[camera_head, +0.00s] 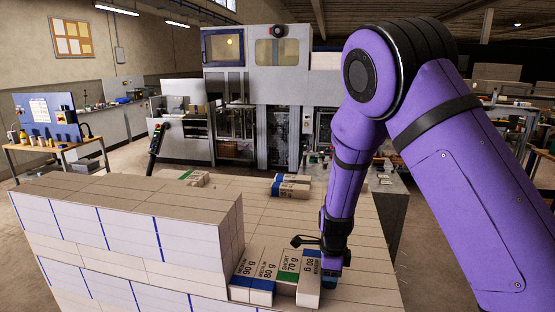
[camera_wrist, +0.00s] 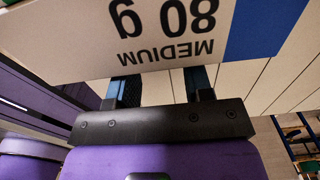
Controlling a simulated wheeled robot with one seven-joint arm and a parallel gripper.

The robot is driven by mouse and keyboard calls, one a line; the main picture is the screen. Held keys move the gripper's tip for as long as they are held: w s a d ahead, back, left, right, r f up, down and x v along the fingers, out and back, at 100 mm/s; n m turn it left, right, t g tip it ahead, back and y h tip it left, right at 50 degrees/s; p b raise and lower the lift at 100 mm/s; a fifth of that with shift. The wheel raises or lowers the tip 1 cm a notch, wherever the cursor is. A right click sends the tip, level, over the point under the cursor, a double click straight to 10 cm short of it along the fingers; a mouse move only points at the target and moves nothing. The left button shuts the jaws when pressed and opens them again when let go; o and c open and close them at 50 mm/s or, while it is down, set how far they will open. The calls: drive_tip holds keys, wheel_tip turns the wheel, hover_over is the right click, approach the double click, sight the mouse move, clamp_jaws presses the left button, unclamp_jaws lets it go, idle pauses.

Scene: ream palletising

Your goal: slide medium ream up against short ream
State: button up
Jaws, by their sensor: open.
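The medium ream (camera_head: 309,284), labelled MEDIUM 80 g, lies just right of the short ream (camera_head: 288,266), which has a green band and reads 70 g. Whether they touch or a narrow gap stays between them, I cannot tell. My gripper (camera_head: 333,262) is low at the right side of the medium ream. In the wrist view the medium ream (camera_wrist: 150,35) fills the top, with its blue band at the right. My gripper's two fingers (camera_wrist: 162,85) are apart with nothing between them, and their tips end at or behind the ream's edge; contact is unclear.
Two more medium reams, 90 g (camera_head: 245,268) and 80 g (camera_head: 265,270), lie left of the short ream. A tall stack of white reams (camera_head: 120,225) stands at the left. Other reams (camera_head: 291,186) lie farther back. The layer top right of my gripper (camera_head: 375,285) is clear.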

drive_tip(key=shift+r, duration=0.1)
drive_tip(key=shift+r, duration=1.35)
drive_tip(key=shift+s+d+r, duration=0.1)
drive_tip(key=shift+d+r, duration=0.2)
drive_tip(key=shift+r, duration=0.4)
drive_tip(key=shift+s+d+r, duration=0.1)
drive_tip(key=shift+d+r, duration=0.25)
drive_tip(key=shift+r, duration=0.3)
drive_tip(key=shift+d+r, duration=0.3)
drive_tip(key=shift+r, duration=0.4)
